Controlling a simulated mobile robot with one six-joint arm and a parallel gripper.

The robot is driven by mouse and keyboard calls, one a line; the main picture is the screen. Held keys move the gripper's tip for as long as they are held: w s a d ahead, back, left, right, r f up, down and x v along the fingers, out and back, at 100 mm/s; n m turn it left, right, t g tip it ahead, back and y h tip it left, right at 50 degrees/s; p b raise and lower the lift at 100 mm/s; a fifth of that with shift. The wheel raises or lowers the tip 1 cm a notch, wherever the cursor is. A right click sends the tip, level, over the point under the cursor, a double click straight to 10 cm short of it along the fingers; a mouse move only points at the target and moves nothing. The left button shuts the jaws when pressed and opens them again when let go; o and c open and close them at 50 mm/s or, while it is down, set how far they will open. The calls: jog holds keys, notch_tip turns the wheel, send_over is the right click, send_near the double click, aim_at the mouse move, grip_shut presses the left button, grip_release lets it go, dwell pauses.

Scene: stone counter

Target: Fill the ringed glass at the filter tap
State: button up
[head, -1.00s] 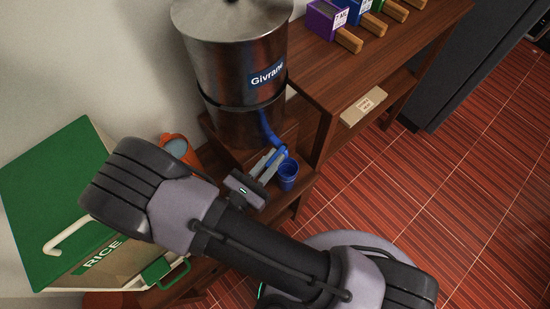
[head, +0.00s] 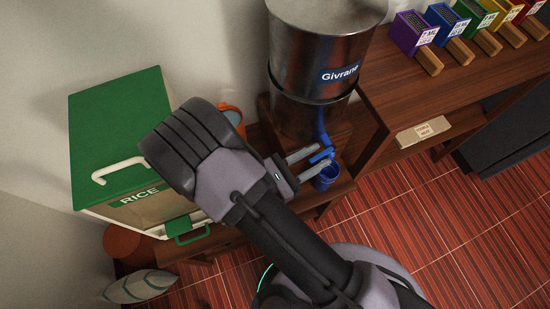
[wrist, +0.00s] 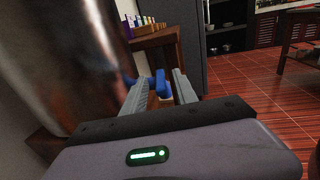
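The filter is a metal urn (head: 312,75) labelled Givrane, with a blue tap (head: 322,150) low on its front. A blue cup (head: 327,180) stands under the tap on the low wooden stand; I cannot make out a ring on it or the level inside. My gripper (head: 314,158) is open at the tap, its two grey fingers apart. In the wrist view the fingers (wrist: 158,88) stand either side of the blue tap handle (wrist: 160,84), with gaps, so it does not look gripped. The urn (wrist: 75,65) fills the left of that view.
An orange jug (head: 232,114) stands left of the urn, behind my arm. A green-lidded rice bin (head: 120,130) is at the left. A wooden shelf (head: 400,95) with several coloured scoop boxes stands right of the urn. The red tiled floor (head: 400,210) is clear at right.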

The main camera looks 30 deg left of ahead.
jog(key=p+v, duration=0.3)
jog(key=v, duration=1.4)
